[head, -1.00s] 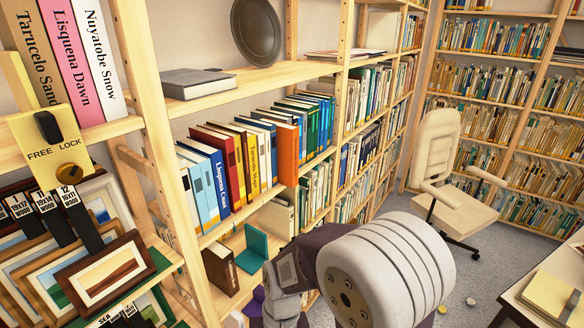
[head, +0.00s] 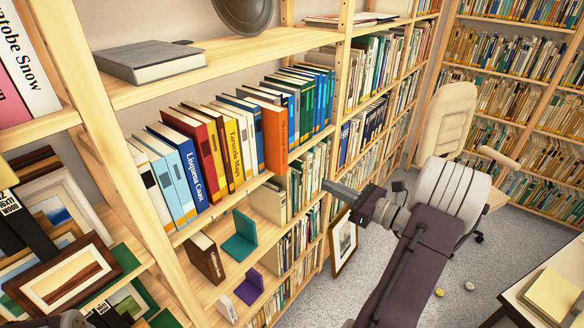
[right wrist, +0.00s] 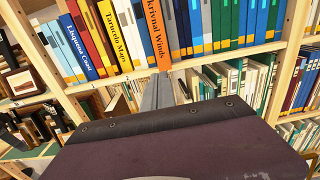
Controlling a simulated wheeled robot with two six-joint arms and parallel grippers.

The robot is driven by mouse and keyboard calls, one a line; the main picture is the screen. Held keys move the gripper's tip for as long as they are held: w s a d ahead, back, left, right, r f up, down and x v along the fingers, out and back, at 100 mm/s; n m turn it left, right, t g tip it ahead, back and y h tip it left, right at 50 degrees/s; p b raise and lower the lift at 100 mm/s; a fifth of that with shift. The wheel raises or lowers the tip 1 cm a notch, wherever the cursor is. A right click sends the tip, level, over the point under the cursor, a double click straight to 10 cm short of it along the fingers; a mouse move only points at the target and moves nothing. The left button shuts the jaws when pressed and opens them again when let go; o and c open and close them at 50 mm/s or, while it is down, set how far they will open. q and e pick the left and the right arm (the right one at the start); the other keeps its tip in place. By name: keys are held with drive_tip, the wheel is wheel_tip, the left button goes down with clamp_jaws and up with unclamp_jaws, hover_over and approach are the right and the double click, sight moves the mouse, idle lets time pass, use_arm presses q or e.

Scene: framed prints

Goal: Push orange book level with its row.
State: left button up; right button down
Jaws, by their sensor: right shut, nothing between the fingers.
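The orange book (head: 275,140) stands upright in a row of books (head: 200,150) on the middle shelf. In the head view its spine sticks out past the neighbouring spines. It also shows in the right wrist view (right wrist: 157,38), with blue books to its right. My right gripper (head: 328,186) is shut and empty, in front of the shelving, below and to the right of the orange book and apart from it. In the right wrist view its closed fingers (right wrist: 158,88) point toward the shelf just below the orange book. My left gripper is not in view.
A wooden upright (head: 335,110) stands right of the row. The shelf below holds a brown book (head: 206,258) and a teal bookend (head: 240,240). A framed print (head: 344,240) leans low behind my right arm. A chair (head: 448,120) and a desk (head: 545,290) are at right.

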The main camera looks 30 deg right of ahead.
drive_tip(key=p, duration=0.3)
approach(276, 161)
drive_tip(key=w, duration=0.2)
drive_tip(key=w+f, duration=0.1)
drive_tip(key=w, duration=0.2)
drive_tip(key=shift+w+a+f, duration=0.15)
drive_tip(key=shift+w+f, duration=0.05)
drive_tip(key=shift+f, duration=0.05)
drive_tip(key=shift+a, duration=0.1)
drive_tip(key=shift+w+a+f, duration=0.1)
drive_tip(key=shift+w, duration=0.25)
drive_tip(key=b+x, duration=0.2)
drive_tip(key=x, duration=0.3)
drive_tip(key=shift+w+a, duration=0.2)
drive_tip(key=shift+w, duration=0.15)
drive_tip(key=shift+s+d, duration=0.1)
